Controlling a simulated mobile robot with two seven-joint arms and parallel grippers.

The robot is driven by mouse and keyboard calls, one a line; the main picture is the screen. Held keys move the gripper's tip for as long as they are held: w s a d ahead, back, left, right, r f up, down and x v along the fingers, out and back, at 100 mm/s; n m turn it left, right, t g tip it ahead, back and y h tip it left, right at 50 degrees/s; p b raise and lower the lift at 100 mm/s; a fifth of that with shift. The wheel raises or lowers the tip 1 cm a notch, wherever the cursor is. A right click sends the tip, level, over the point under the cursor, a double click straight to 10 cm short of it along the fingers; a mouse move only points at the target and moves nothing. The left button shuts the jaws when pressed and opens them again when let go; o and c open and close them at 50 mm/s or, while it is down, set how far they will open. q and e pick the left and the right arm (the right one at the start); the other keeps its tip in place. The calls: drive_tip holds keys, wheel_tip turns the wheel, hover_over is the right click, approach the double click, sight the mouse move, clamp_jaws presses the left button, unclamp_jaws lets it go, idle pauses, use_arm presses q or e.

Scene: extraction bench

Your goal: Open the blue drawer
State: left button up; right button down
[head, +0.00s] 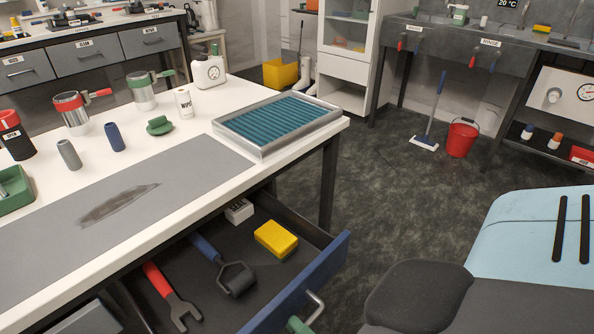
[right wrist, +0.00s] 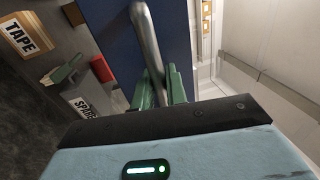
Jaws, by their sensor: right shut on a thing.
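The blue drawer (head: 338,262) under the white bench stands pulled well out, with its inside showing. Its silver bar handle (head: 314,308) is on the outer face of the front panel. In the right wrist view the handle (right wrist: 147,40) runs down between the green fingers of my right gripper (right wrist: 158,90), with the blue front (right wrist: 178,30) behind. My right gripper is shut on the handle. In the head view only a green finger of it (head: 298,325) shows at the bottom edge. My left gripper is not in view.
A tray with teal ridges (head: 280,122) sits on the bench corner.

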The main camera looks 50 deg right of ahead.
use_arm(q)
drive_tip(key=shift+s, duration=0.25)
use_arm(e)
drive_tip(key=c, duration=1.5)
unclamp_jaws()
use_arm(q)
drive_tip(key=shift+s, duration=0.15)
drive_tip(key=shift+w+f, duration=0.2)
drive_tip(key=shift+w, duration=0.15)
use_arm(e)
drive_tip(key=s+f, duration=0.1)
drive_tip(key=s, duration=0.6)
drive_tip(key=shift+s+f, duration=0.25)
drive_tip(key=shift+s, duration=0.1)
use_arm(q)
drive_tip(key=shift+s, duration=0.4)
